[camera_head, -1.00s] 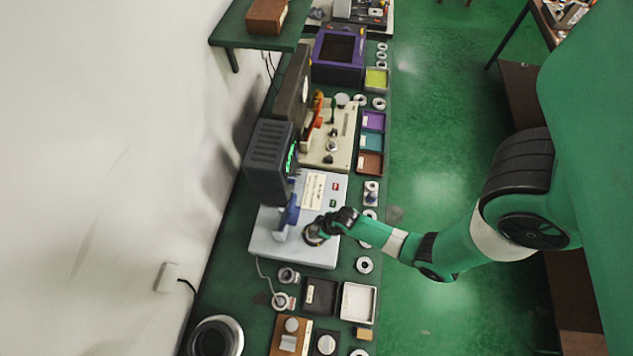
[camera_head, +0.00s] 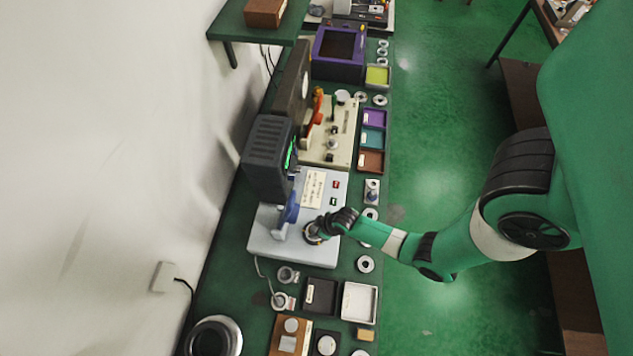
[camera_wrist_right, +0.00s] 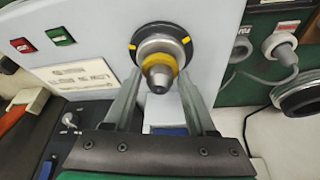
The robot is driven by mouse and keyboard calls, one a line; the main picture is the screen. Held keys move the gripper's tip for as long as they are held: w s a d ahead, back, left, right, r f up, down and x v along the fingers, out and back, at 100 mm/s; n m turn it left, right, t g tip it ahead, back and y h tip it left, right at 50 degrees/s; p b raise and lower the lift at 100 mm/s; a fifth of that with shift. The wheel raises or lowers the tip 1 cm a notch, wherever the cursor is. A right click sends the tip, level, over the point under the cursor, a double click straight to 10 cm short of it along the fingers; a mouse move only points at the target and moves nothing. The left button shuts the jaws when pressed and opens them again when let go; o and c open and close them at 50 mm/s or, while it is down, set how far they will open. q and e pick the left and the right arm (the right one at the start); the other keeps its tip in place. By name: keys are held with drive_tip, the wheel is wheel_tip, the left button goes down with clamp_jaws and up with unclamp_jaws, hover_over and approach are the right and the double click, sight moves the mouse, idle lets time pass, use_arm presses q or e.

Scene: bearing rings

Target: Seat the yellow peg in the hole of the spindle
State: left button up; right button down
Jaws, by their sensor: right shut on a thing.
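The yellow peg (camera_wrist_right: 160,62) shows in the right wrist view as a silver piece with a yellow band and a tapered end towards the camera. The spindle (camera_wrist_right: 138,45) is a dark round face with yellow marks on the pale machine, directly behind the peg. My right gripper (camera_wrist_right: 160,84) is shut on the peg, a finger on each side, lined up with the spindle. I cannot tell how deep the peg sits, as it covers the hole. In the head view my right gripper (camera_head: 316,230) is at the machine's front right, hiding the peg. My left gripper is not in view.
The pale blue machine (camera_head: 262,246) carries a blue lever part (camera_head: 290,212) beside my gripper and a dark display box (camera_head: 268,160) behind. Several rings lie along the bench edge. A black tray (camera_head: 308,294) and a white tray (camera_head: 374,302) stand nearer.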

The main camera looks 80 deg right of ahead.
drive_tip(key=shift+f, duration=0.35)
drive_tip(key=shift+c, duration=0.7)
unclamp_jaws()
drive_tip(key=shift+r, duration=0.1)
drive_tip(key=p+v, duration=0.3)
drive_tip(key=v, duration=0.4)
drive_tip(key=shift+r, duration=0.2)
drive_tip(key=shift+s, duration=0.1)
